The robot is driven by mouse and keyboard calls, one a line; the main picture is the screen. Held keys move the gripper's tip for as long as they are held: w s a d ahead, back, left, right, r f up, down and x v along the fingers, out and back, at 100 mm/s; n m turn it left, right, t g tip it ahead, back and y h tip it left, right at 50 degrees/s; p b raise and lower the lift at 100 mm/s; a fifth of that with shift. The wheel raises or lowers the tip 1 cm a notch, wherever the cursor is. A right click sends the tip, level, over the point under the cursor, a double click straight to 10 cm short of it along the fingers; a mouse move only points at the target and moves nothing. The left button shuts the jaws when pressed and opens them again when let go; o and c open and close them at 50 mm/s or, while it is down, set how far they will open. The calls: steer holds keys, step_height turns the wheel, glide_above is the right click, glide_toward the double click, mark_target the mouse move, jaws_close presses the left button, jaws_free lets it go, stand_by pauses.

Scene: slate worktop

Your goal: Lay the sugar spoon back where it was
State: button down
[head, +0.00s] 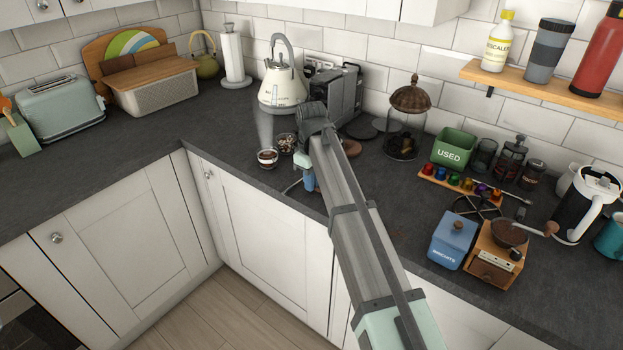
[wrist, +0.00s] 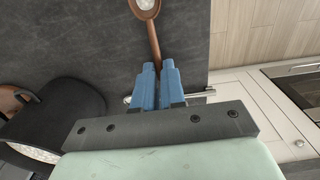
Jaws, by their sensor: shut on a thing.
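The sugar spoon (wrist: 155,45) is brown and wood-like. Its bowl (wrist: 145,6) is at the top edge of the wrist view and holds something white. My gripper (wrist: 158,68) has its blue fingers shut on the spoon's handle. The bowl points away from the fingers over dark worktop (wrist: 90,35). In the head view my gripper (head: 309,182) is low near the worktop's front edge, partly hidden by my arm. I cannot clearly make out the spoon in that view.
Two small glass jars (head: 268,158) (head: 287,143) stand left of my gripper. The kettle (head: 283,85) and a dark machine (head: 335,92) are behind. A glass cloche (head: 405,125), blue tin (head: 452,240) and grinder (head: 495,255) stand to the right. The left worktop is mostly clear.

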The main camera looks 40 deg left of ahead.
steer(key=c, duration=1.1)
jaws_free()
steer(key=shift+r, duration=0.15)
step_height(320, 180, up, 14)
steer(key=shift+f, duration=0.2)
